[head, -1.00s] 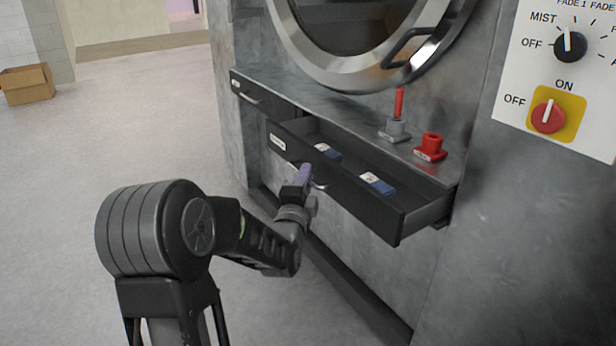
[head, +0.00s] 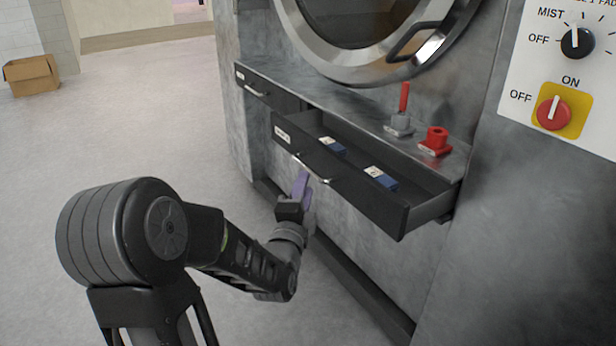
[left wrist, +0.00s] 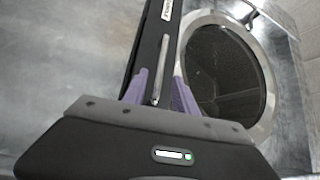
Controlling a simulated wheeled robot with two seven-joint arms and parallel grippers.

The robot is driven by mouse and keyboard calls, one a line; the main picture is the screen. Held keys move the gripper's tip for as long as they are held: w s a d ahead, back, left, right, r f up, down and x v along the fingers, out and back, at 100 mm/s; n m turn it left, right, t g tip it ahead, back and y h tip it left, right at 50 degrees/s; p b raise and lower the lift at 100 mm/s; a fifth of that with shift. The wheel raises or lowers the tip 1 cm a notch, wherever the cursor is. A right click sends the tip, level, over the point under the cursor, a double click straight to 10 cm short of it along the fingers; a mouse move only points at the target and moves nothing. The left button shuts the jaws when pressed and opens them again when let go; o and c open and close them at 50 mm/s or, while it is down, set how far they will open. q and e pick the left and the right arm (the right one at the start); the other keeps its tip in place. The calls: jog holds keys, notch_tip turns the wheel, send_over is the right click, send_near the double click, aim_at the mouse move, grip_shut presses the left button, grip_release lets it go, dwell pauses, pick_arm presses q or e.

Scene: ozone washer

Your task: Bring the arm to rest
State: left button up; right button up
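My left gripper (head: 301,184) has purple fingers and is just outside the open drawer (head: 405,222), near its silver bar handle (head: 313,170). In the left wrist view the two purple fingers (left wrist: 159,92) are spread apart, with the handle (left wrist: 161,70) showing between them. The gripper is open and holds nothing that I can see. A small gap seems to lie between fingers and handle; exact contact is hard to tell. My left arm comes in bent from the lower left of the head view. My right gripper is not in view.
Two blue-and-white items (head: 380,178) lie in the open drawer. A shut drawer (head: 262,88) is at its left. A grey holder with a red stick (head: 400,122) and a red holder (head: 435,143) stand on the ledge. The round door (head: 375,40) is above. Open floor lies left.

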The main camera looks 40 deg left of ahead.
pick_arm(q)
jog(key=shift+s+d+f, duration=0.1)
jog(key=shift+s+d, duration=0.15)
jog(key=shift+s, duration=0.2)
dwell(0.3)
jog(key=d+f+n+g+h, duration=0.5)
jog(key=d+f, duration=0.4)
jog(key=f, duration=0.5)
jog(key=d+f+n+g+h, duration=0.35)
jog(key=d+f+n, duration=0.25)
jog(key=d+f, duration=0.5)
jog(key=s+d+f+n+g+h, duration=0.2)
jog(key=s+d+f+g+h, duration=0.45)
jog(key=s+d+f, duration=1.45)
notch_tip(320, 180, up, 24)
jog(key=a+g+y+p, duration=0.1)
jog(key=p, duration=2.1)
jog(key=shift+s+a, duration=0.15)
jog(key=shift+s, duration=0.1)
